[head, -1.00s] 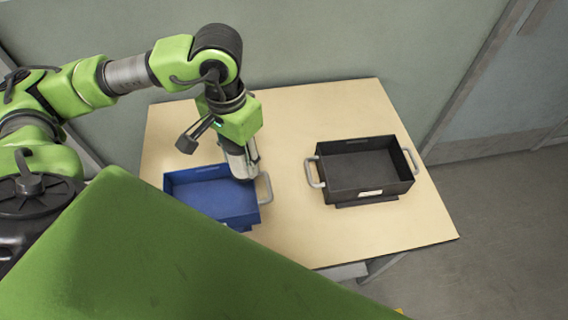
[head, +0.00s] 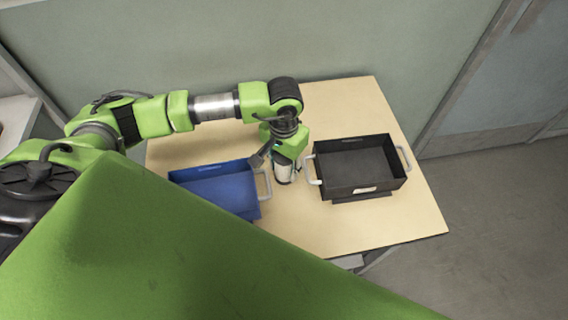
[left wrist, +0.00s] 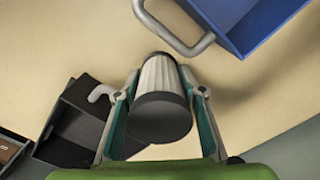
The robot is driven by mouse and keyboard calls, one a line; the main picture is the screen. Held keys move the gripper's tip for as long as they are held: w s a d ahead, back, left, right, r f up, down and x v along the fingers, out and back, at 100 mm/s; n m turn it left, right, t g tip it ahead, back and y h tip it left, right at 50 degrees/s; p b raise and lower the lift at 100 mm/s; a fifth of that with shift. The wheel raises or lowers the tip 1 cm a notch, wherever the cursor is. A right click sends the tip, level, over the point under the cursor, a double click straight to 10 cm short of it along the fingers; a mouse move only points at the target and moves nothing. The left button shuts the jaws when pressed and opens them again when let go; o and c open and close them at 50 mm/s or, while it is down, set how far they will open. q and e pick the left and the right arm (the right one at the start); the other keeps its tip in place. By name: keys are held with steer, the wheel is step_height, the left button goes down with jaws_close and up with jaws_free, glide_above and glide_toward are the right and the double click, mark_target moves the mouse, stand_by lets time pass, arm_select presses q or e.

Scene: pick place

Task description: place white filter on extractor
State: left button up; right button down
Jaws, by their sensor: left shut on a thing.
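The white filter (left wrist: 161,88) is a pale ribbed cylinder with a dark end cap. It sits between the two fingers of my left gripper (left wrist: 161,105), which is shut on it. In the head view my left gripper (head: 286,172) points down over the table, between the blue crate and the black crate, close to the black crate's left handle. Whether the filter clears the tabletop is hard to tell. I see nothing I can clearly identify as the extractor. My right gripper is not in view.
A blue crate (head: 252,207) stands left on the wooden table (head: 345,235), partly hidden by my green body. A black crate (head: 364,189) with grey handles stands right and looks empty. Bare table lies in front of and behind it. A wall is behind.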

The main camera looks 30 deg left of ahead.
arm_select(q)
steer(key=shift+f, duration=0.1)
steer(key=shift+f, duration=0.1)
steer(key=o, duration=1.2)
steer(key=shift+c, duration=0.2)
